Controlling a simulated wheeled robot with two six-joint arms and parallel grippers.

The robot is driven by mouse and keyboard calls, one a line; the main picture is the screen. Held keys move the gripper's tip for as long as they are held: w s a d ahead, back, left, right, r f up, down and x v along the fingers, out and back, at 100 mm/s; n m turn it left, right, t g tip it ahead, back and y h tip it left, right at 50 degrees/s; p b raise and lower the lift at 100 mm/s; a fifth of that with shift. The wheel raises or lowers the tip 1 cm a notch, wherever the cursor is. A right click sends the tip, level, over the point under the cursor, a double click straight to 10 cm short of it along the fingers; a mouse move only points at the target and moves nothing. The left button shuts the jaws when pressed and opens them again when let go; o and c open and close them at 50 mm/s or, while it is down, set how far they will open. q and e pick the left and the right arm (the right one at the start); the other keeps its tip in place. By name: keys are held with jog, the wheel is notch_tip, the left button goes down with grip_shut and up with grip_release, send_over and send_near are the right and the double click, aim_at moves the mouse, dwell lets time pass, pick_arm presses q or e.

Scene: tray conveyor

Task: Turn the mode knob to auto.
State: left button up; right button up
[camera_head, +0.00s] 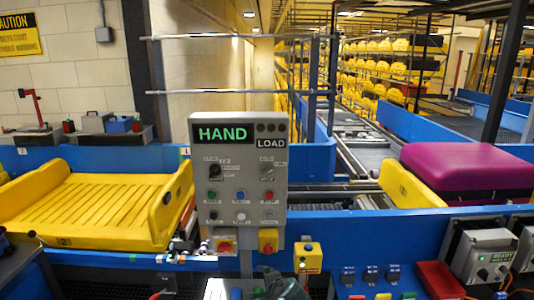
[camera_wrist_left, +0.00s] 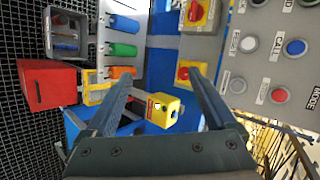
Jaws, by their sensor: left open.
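A grey control panel (camera_head: 238,180) stands in front of me. Its display (camera_head: 222,134) reads HAND in green, with LOAD beside it. A black knob (camera_head: 214,171) sits at its upper left and a grey knob (camera_head: 267,171) at its upper right; their small labels are unreadable in the head view. In the left wrist view a MODE label (camera_wrist_left: 313,98) shows at the right edge, with its knob not clearly visible. My left gripper (camera_wrist_left: 160,75) is open and empty, apart from the panel; only a dark part shows low in the head view. My right gripper is not in view.
A yellow tray (camera_head: 85,210) is left of the panel; a purple case (camera_head: 465,170) is to the right.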

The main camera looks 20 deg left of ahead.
pick_arm(q)
jog(key=w+a+r+m+t+p, duration=0.1)
jog(key=w+r+m+t+p, duration=0.3)
jog(key=r+m, duration=0.4)
jog(key=w+r+m+t+h+p, duration=0.1)
jog(key=w+r+m+t+p, duration=0.4)
jog(key=r, duration=1.2)
jog(key=m, duration=0.3)
jog(key=shift+a+h, duration=0.3)
jog(key=shift+a, duration=0.05)
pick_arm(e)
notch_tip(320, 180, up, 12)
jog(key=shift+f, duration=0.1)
